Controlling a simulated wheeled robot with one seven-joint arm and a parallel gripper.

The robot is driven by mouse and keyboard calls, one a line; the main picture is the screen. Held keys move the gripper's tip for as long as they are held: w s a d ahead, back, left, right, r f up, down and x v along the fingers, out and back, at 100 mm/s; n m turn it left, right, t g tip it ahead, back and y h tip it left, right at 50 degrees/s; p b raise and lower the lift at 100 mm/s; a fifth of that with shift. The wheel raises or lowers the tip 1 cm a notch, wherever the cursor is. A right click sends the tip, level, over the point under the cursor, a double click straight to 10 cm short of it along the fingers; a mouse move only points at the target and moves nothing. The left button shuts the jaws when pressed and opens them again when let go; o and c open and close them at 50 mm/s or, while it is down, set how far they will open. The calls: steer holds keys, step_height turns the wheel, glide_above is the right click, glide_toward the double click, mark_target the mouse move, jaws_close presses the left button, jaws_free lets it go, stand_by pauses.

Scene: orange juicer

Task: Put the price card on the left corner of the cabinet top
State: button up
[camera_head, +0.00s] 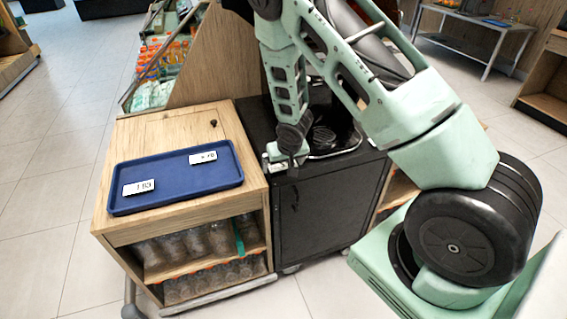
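Two white price cards with dark print lie on a blue tray (178,182). One price card (139,187) is at the tray's left end, and the other price card (203,157) is near its far right corner. The tray sits on the light wooden cabinet top (150,132), leaving bare wood along the back and a strip on the left. My gripper (277,163) hangs low over the front left part of the black cabinet, right of the tray and apart from both cards. Its fingers are small and partly hidden by my wrist, so their opening is unclear.
The black cabinet (318,215) stands against the wooden one's right side. Shelves below the wooden top hold clear containers (195,242). A slanted wooden panel (215,60) and a rack of orange bottles (165,60) rise behind. Floor at left is clear.

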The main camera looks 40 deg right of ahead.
steer(key=shift+r, duration=0.1)
steer(key=shift+r, duration=0.2)
steer(key=v, duration=1.1)
steer(key=s+a+r+n+g+y, duration=0.1)
steer(key=s+a+r+n, duration=0.1)
steer(key=s+a+r, duration=0.45)
steer(key=s+a+r+n+y, duration=0.1)
steer(key=s+a+r+n, duration=0.15)
steer(key=a, duration=0.75)
steer(key=s+a+r+n+g, duration=0.1)
steer(key=s+a+n, duration=0.1)
steer(key=s, duration=0.4)
steer(key=s+a+r+n+g, duration=0.1)
steer(key=s+a+r+n, duration=0.1)
steer(key=s, duration=0.4)
steer(key=s+a+r+n+g, duration=0.1)
steer(key=s+a+r+n, duration=0.1)
steer(key=s+a, duration=0.2)
steer(key=shift+s+a, duration=0.35)
steer(key=shift+s, duration=0.6)
steer(key=shift+d, duration=0.15)
